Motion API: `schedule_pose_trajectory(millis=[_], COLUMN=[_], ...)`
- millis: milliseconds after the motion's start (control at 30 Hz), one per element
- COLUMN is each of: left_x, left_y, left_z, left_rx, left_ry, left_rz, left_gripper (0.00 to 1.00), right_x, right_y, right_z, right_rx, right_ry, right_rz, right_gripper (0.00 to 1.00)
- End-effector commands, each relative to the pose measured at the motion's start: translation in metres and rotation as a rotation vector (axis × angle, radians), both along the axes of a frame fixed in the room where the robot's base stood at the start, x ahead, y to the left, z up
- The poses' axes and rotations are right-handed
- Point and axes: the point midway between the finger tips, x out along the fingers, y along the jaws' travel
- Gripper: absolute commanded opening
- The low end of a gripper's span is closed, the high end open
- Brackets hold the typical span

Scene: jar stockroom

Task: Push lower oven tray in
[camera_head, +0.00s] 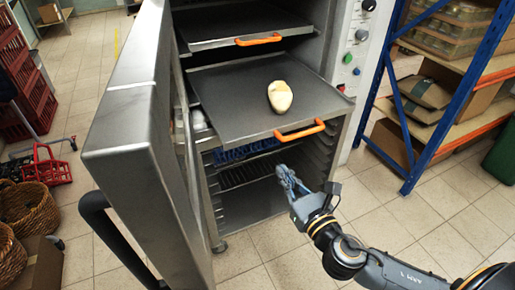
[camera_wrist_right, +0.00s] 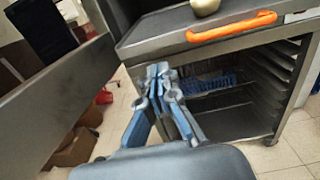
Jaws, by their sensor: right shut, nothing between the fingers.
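The lower oven tray (camera_head: 235,94) is a grey sheet with an orange handle (camera_head: 300,131), sticking out of the open oven (camera_head: 334,115). A pale loaf-like item (camera_head: 280,96) lies on it. In the right wrist view the tray's orange handle (camera_wrist_right: 232,26) is at the top, above and right of the fingers. My right gripper (camera_head: 284,172) is shut and empty, in front of the oven opening and below the tray's front edge, apart from the handle; it also shows in the right wrist view (camera_wrist_right: 160,75). My left gripper is not in view.
An upper tray (camera_head: 225,24) with an orange handle sits above. The open steel door (camera_head: 135,130) stands on the left. A wire rack (camera_head: 247,172) and blue item lie inside the oven below. A blue shelf post (camera_head: 440,135) stands right; the tiled floor between is clear.

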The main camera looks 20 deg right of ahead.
Motion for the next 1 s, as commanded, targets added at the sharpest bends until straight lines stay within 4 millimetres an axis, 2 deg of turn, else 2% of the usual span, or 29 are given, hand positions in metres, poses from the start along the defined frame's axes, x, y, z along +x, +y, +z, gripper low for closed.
schedule_pose_trajectory(millis=[67, 167, 400, 600, 800, 1000], left_x=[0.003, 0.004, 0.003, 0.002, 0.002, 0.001], left_y=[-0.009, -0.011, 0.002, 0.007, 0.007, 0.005], left_z=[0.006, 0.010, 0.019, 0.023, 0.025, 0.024], left_rx=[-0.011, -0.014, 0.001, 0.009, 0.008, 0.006], left_ry=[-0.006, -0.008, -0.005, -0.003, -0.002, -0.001], left_rz=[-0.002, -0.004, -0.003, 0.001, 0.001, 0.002], left_gripper=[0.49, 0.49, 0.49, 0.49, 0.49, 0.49], right_x=[0.013, 0.032, 0.082, 0.113, 0.126, 0.127], right_y=[0.001, 0.002, 0.006, 0.009, 0.010, 0.010], right_z=[0.004, 0.004, 0.003, 0.002, 0.000, 0.000], right_rx=[0.001, 0.002, 0.001, 0.002, 0.000, 0.000], right_ry=[-0.004, -0.004, -0.002, 0.000, 0.002, 0.002], right_rz=[-0.002, -0.002, -0.004, -0.003, -0.002, -0.002], right_gripper=[0.00, 0.00, 0.00, 0.00, 0.00, 0.00])
